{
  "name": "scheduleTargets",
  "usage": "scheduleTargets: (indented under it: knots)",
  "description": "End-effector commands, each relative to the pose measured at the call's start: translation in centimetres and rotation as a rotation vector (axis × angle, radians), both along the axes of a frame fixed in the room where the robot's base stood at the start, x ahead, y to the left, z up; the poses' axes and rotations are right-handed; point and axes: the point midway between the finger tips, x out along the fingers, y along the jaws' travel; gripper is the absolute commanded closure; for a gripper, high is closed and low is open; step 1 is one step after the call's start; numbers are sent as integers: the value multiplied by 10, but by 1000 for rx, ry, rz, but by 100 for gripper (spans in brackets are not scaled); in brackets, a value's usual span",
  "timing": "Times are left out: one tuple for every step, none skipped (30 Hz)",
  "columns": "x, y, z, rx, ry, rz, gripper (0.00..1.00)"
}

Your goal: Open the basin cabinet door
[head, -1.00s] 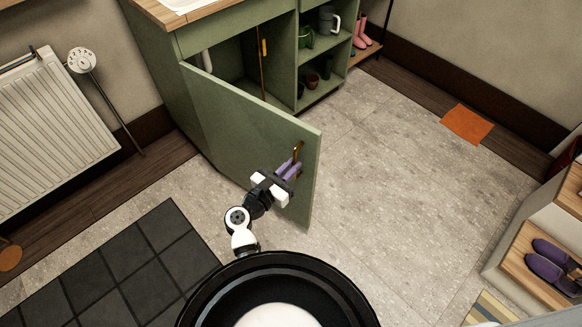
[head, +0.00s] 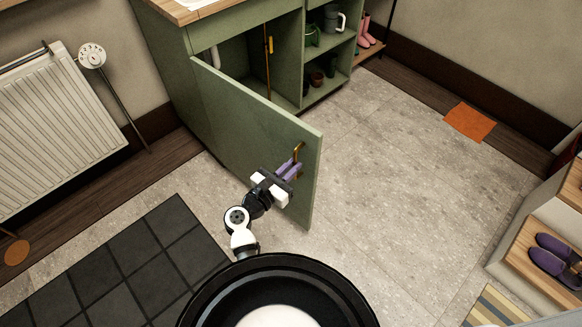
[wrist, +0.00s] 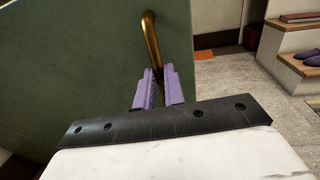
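The basin cabinet (head: 175,40) is green with a wooden top, at the top of the head view. Its door (head: 235,125) stands wide open, swung out toward me, and the inside shows behind it. A brass bar handle (head: 298,153) is on the door near its free edge; it also shows in the wrist view (wrist: 151,38). My gripper (head: 289,170) is at the handle, its purple fingers (wrist: 158,88) on either side of the bar and closed on it. The fingers hide the handle's lower part.
A radiator (head: 60,130) is on the left wall, with a dark tiled mat (head: 130,270) on the floor at lower left. Open shelves (head: 325,60) adjoin the cabinet. A shoe bench (head: 545,245) stands at right. The floor (head: 410,180) right of the door is clear.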

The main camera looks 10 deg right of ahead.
Motion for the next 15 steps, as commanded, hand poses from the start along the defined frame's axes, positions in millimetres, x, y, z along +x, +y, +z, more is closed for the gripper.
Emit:
scheduleTargets:
  knots:
    - [8,17,3,3,-7,52,88]
    - [7,17,3,3,-7,51,84]
    - [7,17,3,3,-7,51,79]
    - [7,17,3,3,-7,51,75]
    - [7,17,3,3,-7,51,71]
    - [7,17,3,3,-7,50,68]
    - [7,17,3,3,-7,50,68]
    - [7,16,3,3,-7,50,68]
    - [7,16,3,2,-6,49,68]
    - [7,16,3,2,-6,49,68]
    - [7,16,2,2,-6,48,68]
    - [6,15,2,2,-7,48,68]
    - [6,15,2,2,-7,47,68]
    - [6,15,2,2,-7,47,68]
    - [6,15,2,1,-6,46,68]
